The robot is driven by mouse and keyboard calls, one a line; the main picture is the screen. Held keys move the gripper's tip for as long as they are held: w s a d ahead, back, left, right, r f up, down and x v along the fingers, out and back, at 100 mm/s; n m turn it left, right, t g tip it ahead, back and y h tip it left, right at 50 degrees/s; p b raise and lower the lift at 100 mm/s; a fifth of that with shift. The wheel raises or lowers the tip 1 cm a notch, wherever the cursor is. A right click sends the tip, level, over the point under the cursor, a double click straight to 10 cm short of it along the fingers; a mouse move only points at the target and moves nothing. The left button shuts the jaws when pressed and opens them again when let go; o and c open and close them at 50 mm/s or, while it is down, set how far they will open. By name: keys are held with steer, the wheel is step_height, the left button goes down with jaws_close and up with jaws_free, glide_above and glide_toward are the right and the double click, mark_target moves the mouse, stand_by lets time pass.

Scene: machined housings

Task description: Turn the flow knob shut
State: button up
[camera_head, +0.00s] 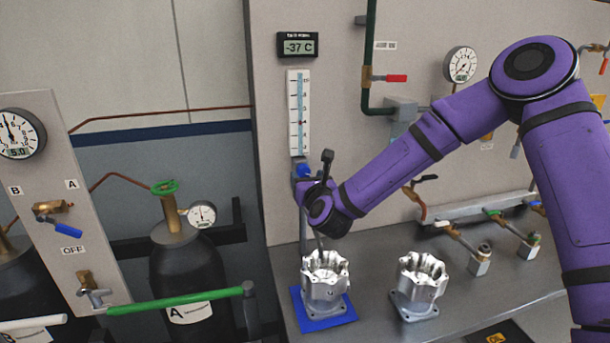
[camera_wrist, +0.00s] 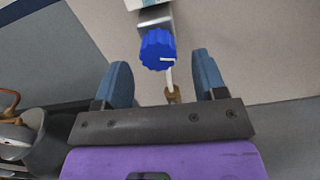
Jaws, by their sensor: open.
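The flow knob (camera_wrist: 157,49) is blue and ribbed with a white pointer line, which points to the right in the wrist view. It sits at the foot of the tall flow tube (camera_head: 299,112), and a blue part of it shows beside my wrist in the head view (camera_head: 303,171). My gripper (camera_wrist: 163,75) is open, with its two blue-grey fingertips apart. In the wrist view the knob lies between and just beyond the fingertips, and I see no contact. In the head view my wrist hides most of the gripper and part of the knob.
Two machined housings stand on the bench below, one on a blue mat (camera_head: 335,321), the other (camera_head: 418,285) to its right. A red-handled valve (camera_head: 386,78) and a gauge (camera_head: 461,64) are on the panel. A green bar (camera_head: 175,301) crosses the lower left.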

mark_target(305, 175)
steer(key=shift+x, duration=1.5)
steer(key=c, duration=0.9)
steer(key=shift+c, duration=0.2)
